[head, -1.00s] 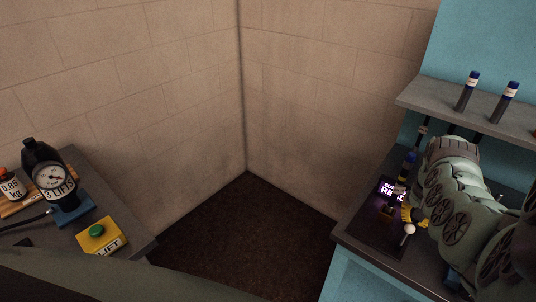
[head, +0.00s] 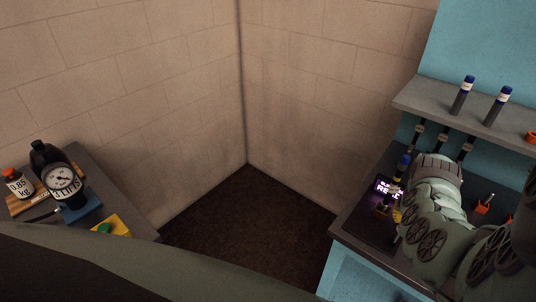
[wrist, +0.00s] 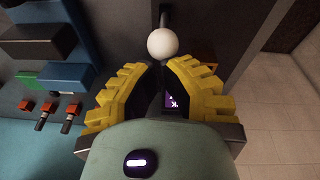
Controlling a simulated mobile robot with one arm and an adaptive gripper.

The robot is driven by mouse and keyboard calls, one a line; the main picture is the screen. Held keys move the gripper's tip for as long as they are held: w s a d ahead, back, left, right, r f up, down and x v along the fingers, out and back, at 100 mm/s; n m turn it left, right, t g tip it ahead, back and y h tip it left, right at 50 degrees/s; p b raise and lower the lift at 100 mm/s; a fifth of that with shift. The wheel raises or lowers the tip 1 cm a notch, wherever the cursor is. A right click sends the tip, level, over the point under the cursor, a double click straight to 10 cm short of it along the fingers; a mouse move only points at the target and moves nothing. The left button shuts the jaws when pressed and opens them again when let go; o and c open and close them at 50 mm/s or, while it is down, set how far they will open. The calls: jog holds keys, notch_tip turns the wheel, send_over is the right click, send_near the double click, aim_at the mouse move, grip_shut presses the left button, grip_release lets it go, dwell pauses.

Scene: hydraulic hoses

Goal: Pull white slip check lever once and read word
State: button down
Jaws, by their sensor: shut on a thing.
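The slip check lever's white ball knob (wrist: 163,43) shows at the top centre of the wrist view, at the tips of my yellow-padded gripper (wrist: 157,67). My gripper is shut on the lever, though the contact itself is hard to see. In the head view my gripper (head: 397,214) is a small yellow patch at the right bench, and my arm hides the knob there. A lit display (head: 386,188) stands beside it with pinkish-white text. Its lower line seems to start "RE"; the rest is covered or too small to read.
A grey shelf (head: 440,103) with two blue-capped cylinders runs above the right bench, with hoses below it.

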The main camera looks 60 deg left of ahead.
aim_at(398, 236)
jog(key=shift+s+d+t+p, duration=0.1)
jog(key=shift+s+t+p, duration=0.5)
jog(key=shift+s+p, duration=0.2)
jog(key=shift+s+d+f+t+y, duration=0.1)
jog(key=shift+s+d+t+y, duration=0.15)
jog(key=shift+s+t, duration=0.4)
jog(key=shift+s+d+f+t+y+b, duration=0.2)
jog(key=shift+s+f+t+y+b, duration=0.1)
jog(key=shift+s+t+b, duration=0.4)
jog(key=shift+s+d+f+t+y+b, duration=0.15)
jog(key=shift+s+f+t+y+b, duration=0.15)
jog(key=shift+s+t+b, duration=0.45)
jog(key=shift+t, duration=0.4)
jog(key=shift+s+d, duration=0.1)
jog(key=shift+r, duration=0.15)
